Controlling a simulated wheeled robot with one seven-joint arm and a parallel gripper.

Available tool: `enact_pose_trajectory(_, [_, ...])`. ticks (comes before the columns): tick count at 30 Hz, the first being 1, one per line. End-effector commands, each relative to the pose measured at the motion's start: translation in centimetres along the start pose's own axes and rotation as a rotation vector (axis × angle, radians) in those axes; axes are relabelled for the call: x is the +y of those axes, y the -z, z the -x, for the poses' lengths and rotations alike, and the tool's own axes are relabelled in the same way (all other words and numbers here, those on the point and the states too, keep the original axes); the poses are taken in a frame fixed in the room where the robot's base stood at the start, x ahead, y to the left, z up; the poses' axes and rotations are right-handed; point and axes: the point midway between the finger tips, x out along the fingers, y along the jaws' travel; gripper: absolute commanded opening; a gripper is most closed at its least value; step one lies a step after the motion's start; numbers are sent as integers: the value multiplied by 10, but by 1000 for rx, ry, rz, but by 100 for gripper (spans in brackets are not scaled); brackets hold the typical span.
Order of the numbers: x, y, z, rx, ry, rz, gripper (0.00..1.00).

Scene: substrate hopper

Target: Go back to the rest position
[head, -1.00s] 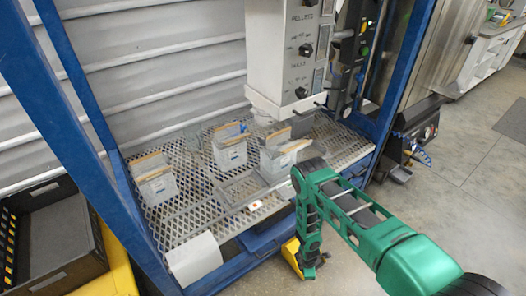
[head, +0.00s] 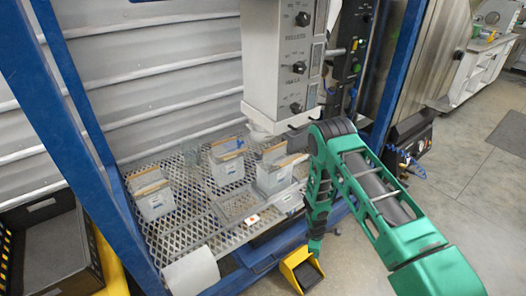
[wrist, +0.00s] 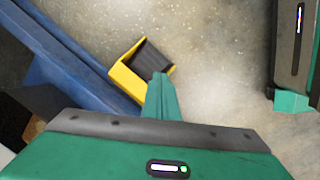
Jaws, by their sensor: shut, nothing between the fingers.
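My gripper (head: 315,246) hangs at the lower end of my green arm, in front of the blue-framed hopper rack. Its fingers are shut and hold nothing. In the wrist view, the shut green fingers (wrist: 160,85) point toward a yellow pedal-like housing (wrist: 128,76) with a black inner plate. This housing (head: 290,268) stands on the floor just below the gripper in the head view. The fingertips overlap its edge in the wrist view; I cannot tell the exact gap, but in the head view they appear above it.
A wire-mesh shelf (head: 200,222) carries several grey bins under a grey hopper unit (head: 284,70) with knobs. A blue frame post (head: 401,85) stands close to my arm. A black crate (head: 52,255) is at left. Concrete floor (head: 455,165) at right is open.

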Motion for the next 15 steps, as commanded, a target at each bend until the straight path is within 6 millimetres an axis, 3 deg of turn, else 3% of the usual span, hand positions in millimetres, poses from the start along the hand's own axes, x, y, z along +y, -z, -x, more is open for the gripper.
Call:
enact_pose_trajectory(1, [14,-7,24,-1,-6,-44,0])
enact_pose_trajectory(6, [43,-36,94,-14,-8,-189,0])
enact_pose_trajectory(15, [69,-97,215,-28,-9,-449,0])
